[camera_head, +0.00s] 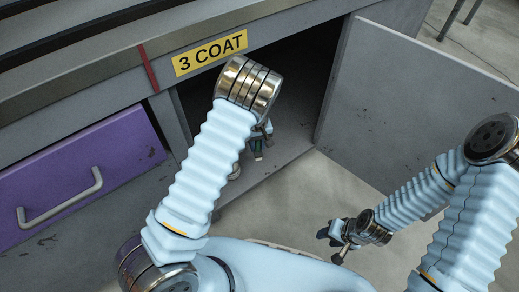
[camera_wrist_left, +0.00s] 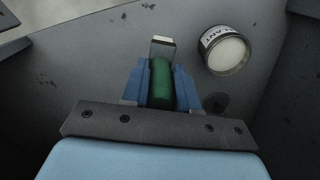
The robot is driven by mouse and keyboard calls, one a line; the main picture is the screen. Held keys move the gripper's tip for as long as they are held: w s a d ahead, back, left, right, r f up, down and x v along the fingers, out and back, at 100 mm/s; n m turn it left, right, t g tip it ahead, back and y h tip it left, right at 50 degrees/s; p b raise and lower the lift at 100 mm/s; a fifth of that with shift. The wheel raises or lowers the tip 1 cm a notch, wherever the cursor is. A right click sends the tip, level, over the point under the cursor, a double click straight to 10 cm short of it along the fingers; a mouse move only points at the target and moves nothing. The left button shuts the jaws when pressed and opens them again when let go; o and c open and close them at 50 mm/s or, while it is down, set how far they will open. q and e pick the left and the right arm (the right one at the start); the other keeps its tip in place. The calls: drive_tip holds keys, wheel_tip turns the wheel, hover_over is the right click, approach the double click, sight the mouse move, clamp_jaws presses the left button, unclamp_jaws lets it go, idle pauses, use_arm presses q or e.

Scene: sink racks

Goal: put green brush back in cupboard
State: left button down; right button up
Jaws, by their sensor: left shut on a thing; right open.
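My left gripper (camera_wrist_left: 161,82) is shut on the green brush (camera_wrist_left: 160,85), whose handle lies between the blue fingers in the left wrist view. A pale block-like end shows just beyond the fingertips. In the head view my left gripper (camera_head: 258,145) reaches into the open cupboard (camera_head: 297,90), low and near its floor, partly behind my arm. Only a small green bit of the brush shows there. Whether the brush touches the cupboard floor I cannot tell. My right gripper (camera_head: 338,240) is open and empty, outside the cupboard, over the floor.
A can with a partly readable label (camera_wrist_left: 224,50) stands right of the brush in the left wrist view. The grey cupboard door (camera_head: 420,105) stands open on the right. A purple drawer (camera_head: 75,180) is at left. A yellow "3 COAT" label (camera_head: 210,53) is above the opening.

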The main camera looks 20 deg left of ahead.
sight(260, 148)
use_arm(q)
drive_tip(key=w+f, duration=0.3)
drive_tip(key=shift+f, duration=0.25)
drive_tip(key=shift+f+b, duration=0.4)
drive_tip(key=shift+f, duration=1.15)
drive_tip(key=shift+f, duration=0.1)
drive_tip(key=c, duration=0.9)
unclamp_jaws()
drive_tip(key=shift+o, duration=0.2)
wheel_tip(260, 148, up, 8)
drive_tip(key=shift+f+p, duration=0.15)
drive_tip(key=shift+p, duration=0.35)
